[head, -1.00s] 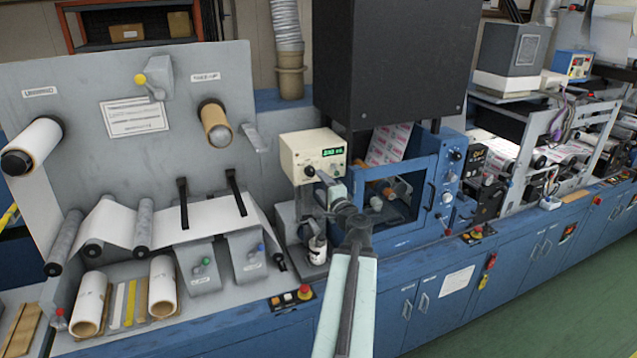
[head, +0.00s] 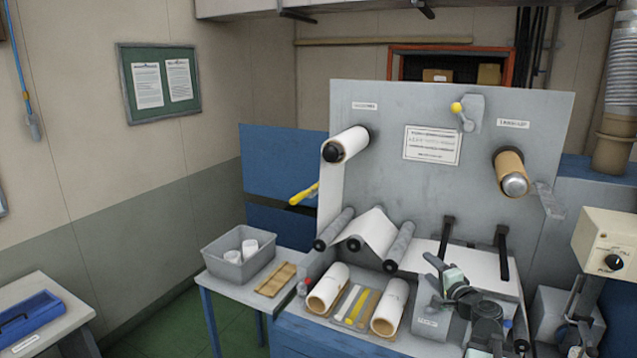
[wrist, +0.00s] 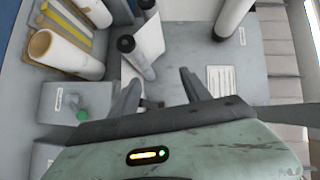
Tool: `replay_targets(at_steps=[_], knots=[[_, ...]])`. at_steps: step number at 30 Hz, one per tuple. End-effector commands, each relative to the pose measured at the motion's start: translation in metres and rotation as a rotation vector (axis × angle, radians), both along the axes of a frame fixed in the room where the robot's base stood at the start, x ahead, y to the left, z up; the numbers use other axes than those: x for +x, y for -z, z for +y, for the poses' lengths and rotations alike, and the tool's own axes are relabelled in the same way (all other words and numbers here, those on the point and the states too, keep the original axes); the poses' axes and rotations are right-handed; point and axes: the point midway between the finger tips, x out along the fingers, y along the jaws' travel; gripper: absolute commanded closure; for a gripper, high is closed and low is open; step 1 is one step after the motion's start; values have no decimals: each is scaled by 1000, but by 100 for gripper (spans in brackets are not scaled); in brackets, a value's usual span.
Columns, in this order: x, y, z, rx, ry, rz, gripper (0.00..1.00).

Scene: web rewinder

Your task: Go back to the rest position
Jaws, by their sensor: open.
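My gripper (head: 438,268) is in front of the grey rewinder panel (head: 420,100), over the white web at the machine's lower right. In the head view the arm is folded up close and its links cover part of the machine front. In the wrist view my gripper (wrist: 160,84) shows two dark fingers spread apart with nothing between them. The panel shows beyond the fingers, with its white label (wrist: 221,80) to their right.
Two paper rolls (head: 328,288) (head: 390,306) lie on the machine shelf. A white roll (head: 345,146) and a brown core (head: 508,172) sit on panel spindles. A grey bin (head: 240,258) stands on a side table at left. Green floor (head: 180,325) is clear there.

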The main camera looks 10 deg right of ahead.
Motion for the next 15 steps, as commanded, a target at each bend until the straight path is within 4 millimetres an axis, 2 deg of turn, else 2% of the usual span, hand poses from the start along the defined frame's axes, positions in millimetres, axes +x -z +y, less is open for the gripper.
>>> replay_targets(at_steps=[1, 4, 7, 9, 12, 15], knots=[[14, 21, 44, -37, -82, 30, 45], [30, 53, 125, -126, -243, 101, 45], [32, 89, 206, -233, -414, 182, 45], [26, 118, 259, -319, -537, 245, 45], [5, 162, 325, -459, -713, 352, 45], [-28, 210, 372, -627, -885, 490, 45]])
